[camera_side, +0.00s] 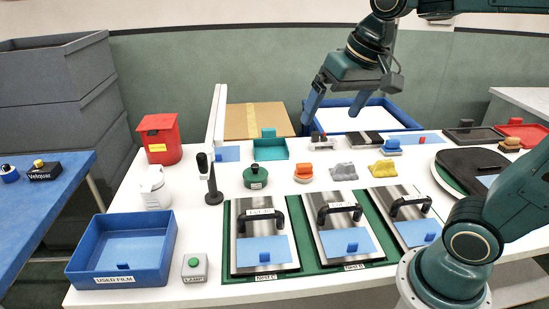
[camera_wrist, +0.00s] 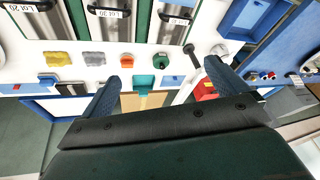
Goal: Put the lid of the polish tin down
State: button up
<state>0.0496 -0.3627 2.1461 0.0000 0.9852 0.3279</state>
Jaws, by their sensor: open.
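A small round dark-green tin (camera_side: 255,178) with a dark knob on top stands on the white table, left of the orange block; I take it for the polish tin. Its knobbed top looks like a lid resting on it, but it is too small to be sure. It also shows in the wrist view, the green tin (camera_wrist: 161,62) lying beyond the fingertips. My gripper (camera_side: 331,117) is open and empty, raised above the back of the table, behind and to the right of the tin. In the wrist view my gripper (camera_wrist: 165,88) shows its two blue fingers wide apart.
A teal tray (camera_side: 270,151), an orange block (camera_side: 303,174) and grey and yellow lumps are near the tin. A black post (camera_side: 213,185) stands left of it. Handled metal plates (camera_side: 262,255) fill the front. A blue bin (camera_side: 121,255) is front left.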

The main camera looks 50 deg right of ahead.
jog(key=s+a+f+n+t, duration=0.1)
jog(key=s+f+n, duration=0.3)
jog(key=s, duration=0.5)
jog(key=shift+s+a, duration=0.15)
jog(key=shift+s, duration=0.2)
jog(key=shift+s+f, duration=0.25)
jog(key=shift+s, duration=0.1)
jog(key=shift+w, duration=0.1)
jog(key=w+d+f+n+t, duration=0.1)
jog(key=w+d+f, duration=0.1)
jog(key=w, duration=0.7)
jog(key=w+d+f+t, duration=0.1)
jog(key=w+f, duration=0.1)
jog(key=w, duration=0.7)
jog(key=shift+m+t, duration=0.3)
jog(key=shift+t, duration=0.6)
jog(key=w+d+f, duration=0.3)
jog(key=w+f, duration=0.1)
jog(key=w+d+f, duration=0.3)
jog(key=w+f, duration=0.2)
jog(key=w+d+f, duration=0.3)
jog(key=w+f, duration=0.1)
jog(key=f, duration=0.1)
jog(key=shift+w+f, duration=0.1)
jog(key=shift+w, duration=0.1)
